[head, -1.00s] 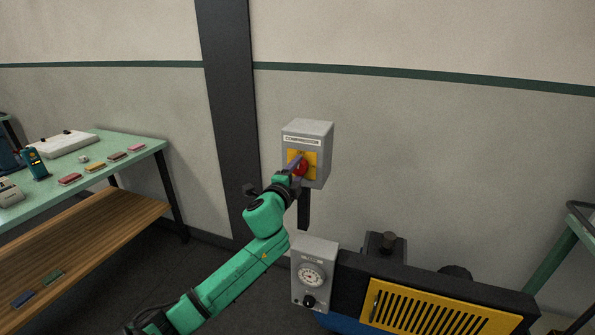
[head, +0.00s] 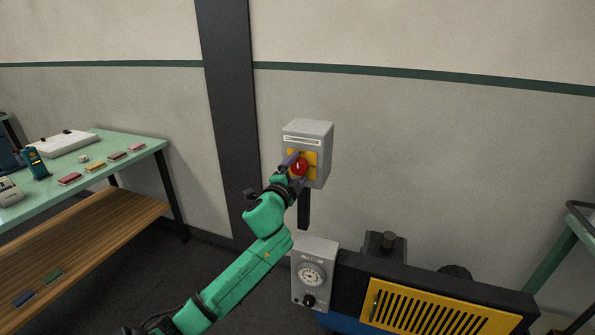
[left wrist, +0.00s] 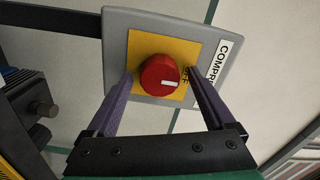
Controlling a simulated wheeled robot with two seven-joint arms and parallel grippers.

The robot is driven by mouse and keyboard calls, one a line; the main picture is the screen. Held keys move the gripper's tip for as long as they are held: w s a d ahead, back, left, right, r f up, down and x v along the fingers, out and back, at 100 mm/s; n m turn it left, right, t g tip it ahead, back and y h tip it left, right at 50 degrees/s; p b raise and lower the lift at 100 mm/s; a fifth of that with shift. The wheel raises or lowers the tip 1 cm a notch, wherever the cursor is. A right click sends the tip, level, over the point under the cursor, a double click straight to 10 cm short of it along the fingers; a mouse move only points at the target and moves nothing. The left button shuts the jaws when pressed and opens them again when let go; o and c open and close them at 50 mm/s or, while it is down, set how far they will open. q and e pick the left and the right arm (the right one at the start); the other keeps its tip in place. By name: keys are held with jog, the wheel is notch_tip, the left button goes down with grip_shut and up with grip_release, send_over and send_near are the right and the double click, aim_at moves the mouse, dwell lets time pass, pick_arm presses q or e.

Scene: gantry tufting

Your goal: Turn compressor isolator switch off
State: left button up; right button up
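The compressor isolator switch is a grey box (head: 318,150) on the wall with a yellow plate and a red rotary knob (head: 300,167). In the left wrist view the red knob (left wrist: 161,75) has a white mark pointing toward the partly hidden OFF lettering on the yellow plate (left wrist: 143,44). My left gripper (head: 292,164) is at the switch. In the left wrist view its two purple fingers (left wrist: 160,74) are spread on either side of the knob, with gaps that appear to separate them from it. My right gripper is not in view.
Below the switch stand a grey gauge box (head: 315,256) and a dark compressor with a yellow vented panel (head: 440,311). A green workbench (head: 140,147) with small items is at the left. A dark wall column (head: 228,100) rises left of the switch.

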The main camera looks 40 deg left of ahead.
pick_arm(q)
jog(key=shift+s+d+f, duration=0.15)
jog(key=shift+s, duration=0.3)
jog(key=b+v, duration=0.3)
jog(key=v, duration=1)
jog(key=shift+s, duration=0.25)
jog(key=shift+d, duration=0.1)
